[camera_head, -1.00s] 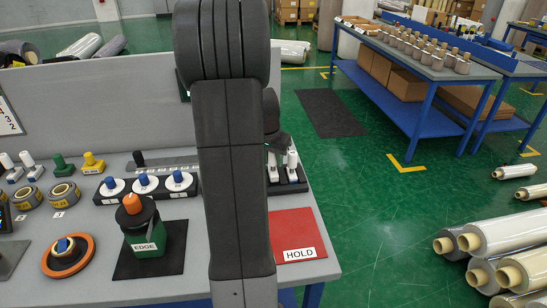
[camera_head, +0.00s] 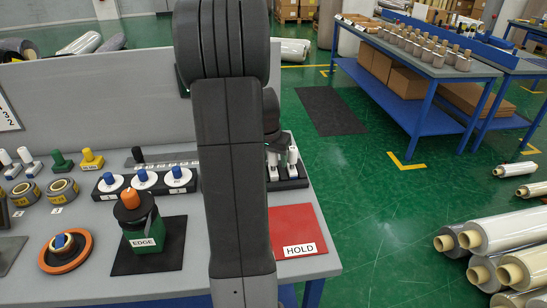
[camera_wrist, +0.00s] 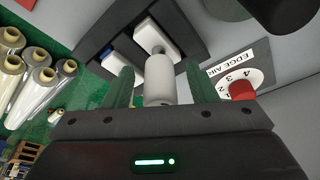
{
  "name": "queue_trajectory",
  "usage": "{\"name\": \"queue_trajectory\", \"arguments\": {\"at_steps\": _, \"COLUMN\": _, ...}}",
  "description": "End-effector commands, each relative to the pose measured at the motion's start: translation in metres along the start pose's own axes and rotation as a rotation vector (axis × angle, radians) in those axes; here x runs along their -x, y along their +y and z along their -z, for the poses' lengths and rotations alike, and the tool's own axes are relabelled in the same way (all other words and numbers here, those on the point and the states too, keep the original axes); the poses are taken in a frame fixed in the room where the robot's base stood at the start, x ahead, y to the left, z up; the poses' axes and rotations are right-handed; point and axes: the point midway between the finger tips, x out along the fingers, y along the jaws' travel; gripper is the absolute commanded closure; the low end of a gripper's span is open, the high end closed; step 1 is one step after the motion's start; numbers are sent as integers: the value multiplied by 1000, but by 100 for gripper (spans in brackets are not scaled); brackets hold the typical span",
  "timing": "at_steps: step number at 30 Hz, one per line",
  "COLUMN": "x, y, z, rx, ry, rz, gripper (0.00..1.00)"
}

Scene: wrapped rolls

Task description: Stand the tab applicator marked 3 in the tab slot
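In the wrist view my gripper (camera_wrist: 158,92) points at a white tab applicator (camera_wrist: 158,72) with a round handle and a blocky base. The handle is between the two green fingers, with a gap visible on each side. Its base is in a dark holder (camera_wrist: 195,25), beside another white applicator (camera_wrist: 115,62) with a blue part. In the head view this black holder (camera_head: 292,184) stands right of my arm with white applicators (camera_head: 293,157) upright in it. My arm hides part of it. I cannot read a number on any applicator, and I cannot tell which place is the tab slot.
An EDGE AIR dial with a red knob (camera_wrist: 241,90) is close to the gripper's right. A red HOLD mat (camera_head: 292,226) lies in front of the holder. A green EDGE device (camera_head: 142,228), a white-disc row (camera_head: 144,180) and green and yellow applicators (camera_head: 91,159) stand left.

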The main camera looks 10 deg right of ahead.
Motion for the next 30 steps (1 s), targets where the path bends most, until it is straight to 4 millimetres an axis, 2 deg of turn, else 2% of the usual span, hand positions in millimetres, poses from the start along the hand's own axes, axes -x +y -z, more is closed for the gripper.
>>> {"name": "queue_trajectory", "arguments": {"at_steps": 4, "x": 3, "y": 0, "z": 0, "rx": 0, "ry": 0, "rz": 0, "gripper": 48}}
{"name": "queue_trajectory", "arguments": {"at_steps": 8, "x": 17, "y": 0, "z": 1, "rx": 0, "ry": 2, "rz": 1, "gripper": 48}}
{"name": "queue_trajectory", "arguments": {"at_steps": 21, "x": 112, "y": 0, "z": 0, "rx": 0, "ry": 3, "rz": 2, "gripper": 48}}
{"name": "queue_trajectory", "arguments": {"at_steps": 25, "x": 129, "y": 0, "z": 0, "rx": 0, "ry": 2, "rz": 2, "gripper": 48}}
{"name": "queue_trajectory", "arguments": {"at_steps": 30, "x": 137, "y": 0, "z": 0, "rx": 0, "ry": 0, "rz": 0, "gripper": 48}}
